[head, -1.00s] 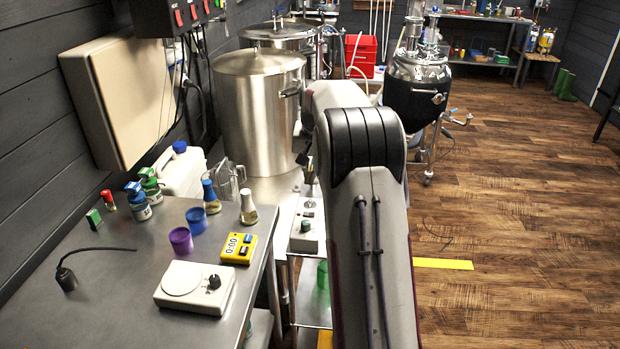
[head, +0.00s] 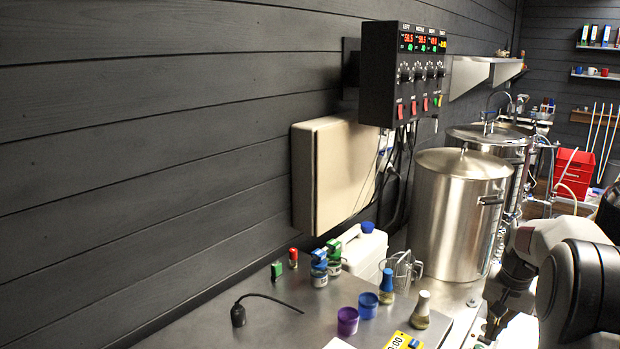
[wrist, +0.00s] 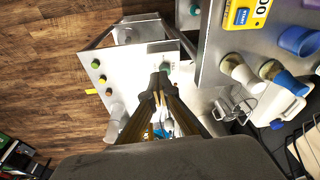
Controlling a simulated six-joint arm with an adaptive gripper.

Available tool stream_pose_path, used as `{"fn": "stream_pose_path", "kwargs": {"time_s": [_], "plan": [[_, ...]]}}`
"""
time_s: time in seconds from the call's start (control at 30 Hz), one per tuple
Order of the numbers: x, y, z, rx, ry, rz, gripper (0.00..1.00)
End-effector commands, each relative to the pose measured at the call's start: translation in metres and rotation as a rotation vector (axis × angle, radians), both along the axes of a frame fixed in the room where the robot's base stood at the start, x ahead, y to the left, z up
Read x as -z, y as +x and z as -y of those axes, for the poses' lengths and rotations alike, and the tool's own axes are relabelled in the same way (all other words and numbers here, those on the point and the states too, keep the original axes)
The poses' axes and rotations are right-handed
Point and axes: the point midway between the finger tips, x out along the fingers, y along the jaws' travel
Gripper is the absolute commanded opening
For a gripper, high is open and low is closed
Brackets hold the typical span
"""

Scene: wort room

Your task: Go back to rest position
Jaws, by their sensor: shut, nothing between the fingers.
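My gripper (head: 490,332) is at the lower right of the head view, pointing down beside the right end of the steel bench (head: 215,318). In the wrist view, my gripper (wrist: 161,82) has its dark fingers together, with nothing held between them. The wrist view looks down past the fingertips at a pale surface (wrist: 150,68) with several small knobs or caps. My fingers hide part of what lies below them.
A steel kettle (head: 455,215) stands behind. A control box (head: 405,75) hangs on the wall.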

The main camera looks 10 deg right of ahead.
Motion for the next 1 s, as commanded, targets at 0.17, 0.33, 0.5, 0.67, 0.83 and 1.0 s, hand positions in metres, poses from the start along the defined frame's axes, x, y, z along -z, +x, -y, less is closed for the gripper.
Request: {"fn": "stream_pose_path", "kwargs": {"time_s": [0.17,0.33,0.5,0.67,0.83,1.0], "plan": [[-0.017,-0.027,-0.036,-0.057,-0.001,-0.017,0.0],[-0.031,-0.051,-0.068,-0.105,-0.005,-0.023,0.0],[-0.045,-0.074,-0.098,-0.155,-0.012,-0.023,0.0],[-0.057,-0.097,-0.124,-0.201,-0.02,-0.02,0.0],[-0.067,-0.122,-0.151,-0.247,-0.029,-0.012,0.0],[-0.076,-0.148,-0.176,-0.296,-0.041,-0.001,0.0]]}}
